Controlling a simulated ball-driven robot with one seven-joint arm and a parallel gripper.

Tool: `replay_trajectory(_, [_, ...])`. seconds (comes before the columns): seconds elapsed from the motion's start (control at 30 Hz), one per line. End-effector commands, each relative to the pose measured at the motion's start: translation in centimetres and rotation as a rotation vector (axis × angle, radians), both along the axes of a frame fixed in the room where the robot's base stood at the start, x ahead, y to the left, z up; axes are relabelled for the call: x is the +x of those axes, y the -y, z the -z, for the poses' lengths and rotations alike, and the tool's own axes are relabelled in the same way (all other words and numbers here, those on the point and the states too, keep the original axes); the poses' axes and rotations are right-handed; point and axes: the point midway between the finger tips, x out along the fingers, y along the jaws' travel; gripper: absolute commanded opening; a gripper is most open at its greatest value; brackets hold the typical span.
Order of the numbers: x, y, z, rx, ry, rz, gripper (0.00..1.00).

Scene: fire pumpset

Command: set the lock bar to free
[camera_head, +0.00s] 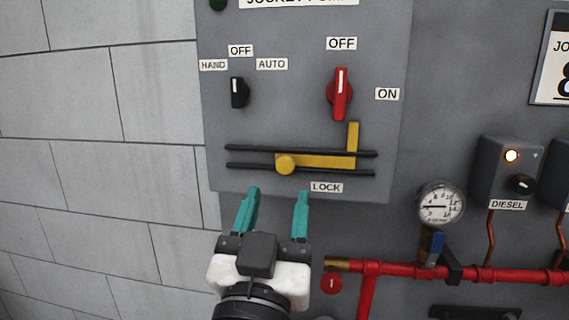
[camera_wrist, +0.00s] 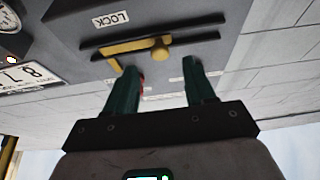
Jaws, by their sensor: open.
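The yellow lock bar (camera_head: 318,161) lies between two black rails (camera_head: 240,149) on the grey jockey pump panel (camera_head: 230,125). It has a round knob (camera_head: 285,164) at its left end and an upright arm (camera_head: 353,138) at its right end, below the red switch (camera_head: 340,94). The LOCK label (camera_head: 326,188) is under the right part of the rails. My gripper (camera_head: 276,195) is open and empty, below the knob in the head view. In the wrist view the bar (camera_wrist: 125,47) and knob (camera_wrist: 160,50) appear upside down beyond the open fingers (camera_wrist: 162,75).
A black selector (camera_head: 239,92) marked HAND, OFF and AUTO is at the panel's left. A pressure gauge (camera_head: 441,204), red pipe (camera_head: 400,270) and DIESEL box (camera_head: 509,170) stand to the right. The block wall (camera_head: 100,180) on the left is bare.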

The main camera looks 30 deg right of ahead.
Motion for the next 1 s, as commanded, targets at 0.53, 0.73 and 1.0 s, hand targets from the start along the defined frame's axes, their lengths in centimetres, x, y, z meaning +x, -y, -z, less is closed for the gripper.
replay_trajectory(0.53, [4.7,3.5,-2.4,0.001,0.0,0.0,0.54])
replay_trajectory(0.73, [4.7,3.5,-2.4,0.002,0.0,-0.001,0.54])
replay_trajectory(1.0, [4.7,3.5,-2.4,0.001,0.0,0.0,0.32])
